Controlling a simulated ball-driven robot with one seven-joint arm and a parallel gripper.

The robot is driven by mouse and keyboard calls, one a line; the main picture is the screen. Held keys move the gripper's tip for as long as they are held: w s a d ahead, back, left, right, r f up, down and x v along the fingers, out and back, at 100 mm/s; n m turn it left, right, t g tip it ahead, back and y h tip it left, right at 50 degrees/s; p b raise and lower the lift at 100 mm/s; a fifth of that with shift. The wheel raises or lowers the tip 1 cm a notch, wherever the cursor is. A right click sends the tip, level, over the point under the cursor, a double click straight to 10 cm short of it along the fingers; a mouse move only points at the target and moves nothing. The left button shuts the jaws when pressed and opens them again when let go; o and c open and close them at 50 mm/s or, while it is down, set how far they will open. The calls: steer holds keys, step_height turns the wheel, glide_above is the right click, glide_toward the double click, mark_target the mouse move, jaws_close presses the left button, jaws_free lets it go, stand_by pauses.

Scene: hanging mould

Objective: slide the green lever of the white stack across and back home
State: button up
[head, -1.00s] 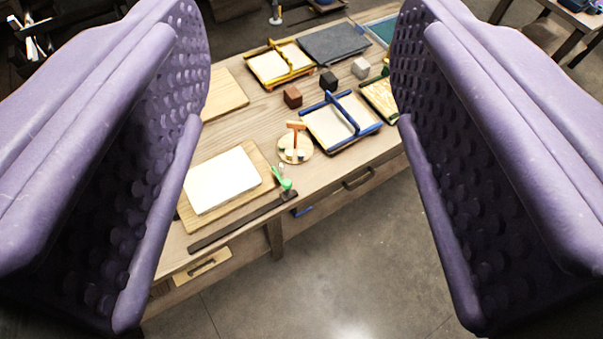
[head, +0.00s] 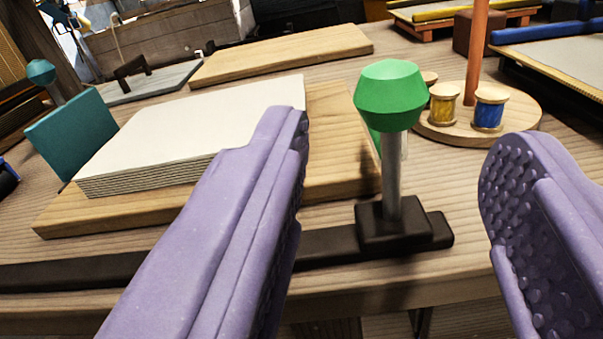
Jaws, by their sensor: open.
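The green lever (head: 390,95) has a faceted green knob on a grey metal stem. It stands upright on a dark block at the right end of a dark rail (head: 95,270) along the table's front edge. The white stack (head: 200,135) of sheets lies on a wooden board (head: 335,175) behind the rail, left of the lever. My gripper (head: 395,160) is open, one purple finger left of the lever and the other to its right, with clear space on both sides. The left finger hides part of the rail and of the stack's front right corner.
A round wooden stand (head: 450,128) with yellow and blue spools and an orange post is close behind the lever on the right. A teal plate (head: 72,133) stands left of the stack. Another board (head: 285,55) lies behind. Bare tabletop lies right of the lever.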

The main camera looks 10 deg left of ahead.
mark_target(394, 106)
steer(key=w, duration=0.2)
steer(key=w+b, duration=0.1)
steer(key=w, duration=0.1)
steer(key=w+d, duration=0.1)
steer(key=w, duration=0.2)
steer(key=shift+b, duration=0.4)
steer(key=shift+c, duration=0.2)
jaws_close()
